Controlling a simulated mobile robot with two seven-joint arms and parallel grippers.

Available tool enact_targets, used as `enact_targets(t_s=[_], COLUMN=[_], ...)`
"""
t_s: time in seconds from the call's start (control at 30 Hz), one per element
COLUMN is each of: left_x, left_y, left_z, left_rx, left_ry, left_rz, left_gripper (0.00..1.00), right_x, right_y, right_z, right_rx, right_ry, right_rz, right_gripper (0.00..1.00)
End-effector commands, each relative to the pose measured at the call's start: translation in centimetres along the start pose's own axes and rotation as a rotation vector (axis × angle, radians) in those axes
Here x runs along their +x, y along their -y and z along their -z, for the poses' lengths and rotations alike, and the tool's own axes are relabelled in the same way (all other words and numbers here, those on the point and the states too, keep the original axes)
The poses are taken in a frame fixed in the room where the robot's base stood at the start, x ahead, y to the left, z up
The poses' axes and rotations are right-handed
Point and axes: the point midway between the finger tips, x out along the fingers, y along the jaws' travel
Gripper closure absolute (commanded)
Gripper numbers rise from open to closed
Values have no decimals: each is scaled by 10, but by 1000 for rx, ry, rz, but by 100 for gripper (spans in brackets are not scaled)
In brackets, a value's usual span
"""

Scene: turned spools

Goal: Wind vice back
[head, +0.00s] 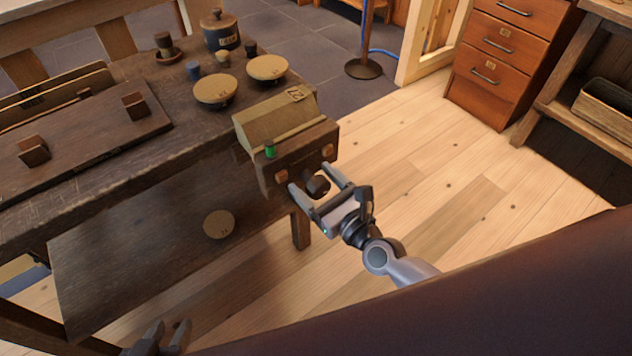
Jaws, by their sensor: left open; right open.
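The vice (294,160) is at the table's right end, with a dark wooden front jaw and an olive block (272,120) behind it, marked with a label. A small green piece (270,149) stands on the jaw's top left. A dark round knob (317,186) sticks out of the jaw's front. My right gripper (310,178) is open, with its fingers on either side of the knob; whether they touch it I cannot tell. My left gripper (166,335) is open and empty at the bottom edge, low and away from the vice.
The dark wooden workbench (180,135) holds two round tan-topped pieces (216,90) (267,68), a labelled pot (221,32) and small pegs. A board (85,140) with two blocks lies at left. A tan disc (219,224) is below. Floor at right is clear, before a drawer cabinet (508,55).

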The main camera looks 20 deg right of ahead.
Motion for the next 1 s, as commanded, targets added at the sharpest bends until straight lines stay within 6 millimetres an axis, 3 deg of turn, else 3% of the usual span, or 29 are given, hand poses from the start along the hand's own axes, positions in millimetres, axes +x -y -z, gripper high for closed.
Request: enact_targets(t_s=[0.2, 0.23, 0.37, 0.4, 0.73, 1.0], left_x=[0, 0, 1, 1, 1, 0], left_y=[-1, -1, -2, -2, -2, 0], left_z=[0, 1, 1, 1, 0, 0], left_rx=[-7, -8, -10, -10, -9, -3], left_ry=[-2, -2, -2, -2, 0, 2], left_rz=[0, 0, 0, 0, 1, 1], left_gripper=[57, 57, 57, 57, 57, 57], right_x=[0, 0, 0, 0, 0, 0], right_y=[0, 0, 0, 0, 0, -1], right_z=[0, 0, 0, 0, 0, 0], right_rx=[-1, -1, -1, -1, -40, -202], right_ry=[0, 0, 0, 0, 0, 1], right_rz=[-1, -1, -1, -1, -1, -1], right_gripper=[25, 32, 74, 79, 79, 79])
